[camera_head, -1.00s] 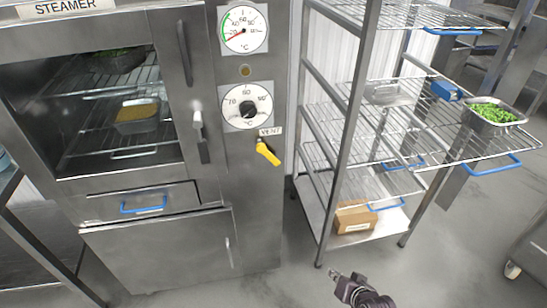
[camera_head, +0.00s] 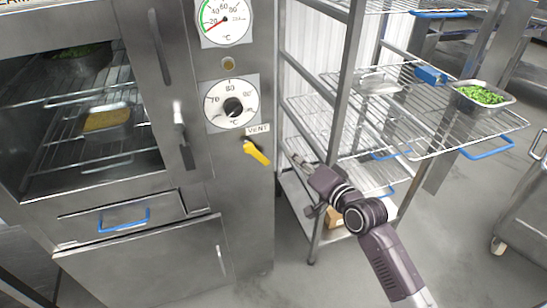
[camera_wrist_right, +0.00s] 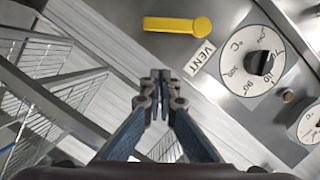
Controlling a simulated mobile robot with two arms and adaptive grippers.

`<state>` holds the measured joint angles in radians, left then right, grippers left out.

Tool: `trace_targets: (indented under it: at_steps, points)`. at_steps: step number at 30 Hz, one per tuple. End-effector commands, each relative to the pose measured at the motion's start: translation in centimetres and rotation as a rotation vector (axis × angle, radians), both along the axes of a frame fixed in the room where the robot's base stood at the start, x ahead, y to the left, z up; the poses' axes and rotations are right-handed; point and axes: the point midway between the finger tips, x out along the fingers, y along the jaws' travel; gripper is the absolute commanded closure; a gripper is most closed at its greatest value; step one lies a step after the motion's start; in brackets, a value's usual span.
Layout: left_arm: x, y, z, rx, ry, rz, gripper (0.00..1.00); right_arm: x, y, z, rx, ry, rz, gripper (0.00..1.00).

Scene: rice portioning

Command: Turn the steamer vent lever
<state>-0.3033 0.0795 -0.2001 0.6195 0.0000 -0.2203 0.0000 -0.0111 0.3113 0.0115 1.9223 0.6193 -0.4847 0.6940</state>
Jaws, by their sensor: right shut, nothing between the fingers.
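The yellow vent lever (camera_head: 256,152) is on the steamer's front (camera_head: 215,165), under the VENT label (camera_head: 258,129). It slants down to the right from its pivot. In the right wrist view the lever (camera_wrist_right: 176,25) lies near the top, beside the VENT label (camera_wrist_right: 201,58). My right gripper (camera_head: 293,156) is just right of the lever in the head view, apart from it. In the wrist view its fingers (camera_wrist_right: 160,75) are closed together with nothing between them. My left gripper is not in view.
A temperature dial (camera_head: 232,105) and a gauge (camera_head: 224,20) are above the lever. A wire rack (camera_head: 345,110) stands right of the steamer, holding a pan of green food (camera_head: 480,95). The steamer door handle (camera_head: 183,135) is left of the lever. Floor at the lower right is open.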

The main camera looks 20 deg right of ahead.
Motion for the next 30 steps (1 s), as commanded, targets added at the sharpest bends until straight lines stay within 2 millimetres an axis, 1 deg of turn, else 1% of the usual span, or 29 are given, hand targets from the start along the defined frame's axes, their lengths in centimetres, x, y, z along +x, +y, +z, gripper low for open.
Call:
trace_targets:
  at_steps: [1, 3, 8, 12, 16, 21, 30]
  points:
    - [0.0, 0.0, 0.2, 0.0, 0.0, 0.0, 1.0, 1.1, 0.3, 0.1, 0.002, -0.002, 0.0, 1.0]
    - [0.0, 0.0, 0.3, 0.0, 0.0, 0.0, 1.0, 2.4, 0.6, -0.2, 0.001, -0.001, 0.0, 1.0]
    - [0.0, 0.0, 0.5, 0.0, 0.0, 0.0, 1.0, 4.9, 1.2, -0.6, 0.0, 0.0, 0.0, 1.0]
    - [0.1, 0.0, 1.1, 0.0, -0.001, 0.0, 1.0, 4.8, 3.1, -2.0, 0.002, 0.003, 0.002, 1.0]
    - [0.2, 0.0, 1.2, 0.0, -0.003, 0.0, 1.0, 4.7, 4.0, -2.7, -0.001, 0.003, 0.001, 1.0]
    - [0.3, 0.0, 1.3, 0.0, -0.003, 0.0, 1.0, 4.7, 4.4, -3.1, -0.001, 0.001, 0.0, 1.0]
    - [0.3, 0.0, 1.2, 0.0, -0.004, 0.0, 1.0, 4.7, 4.4, -3.1, -0.001, 0.001, 0.0, 1.0]
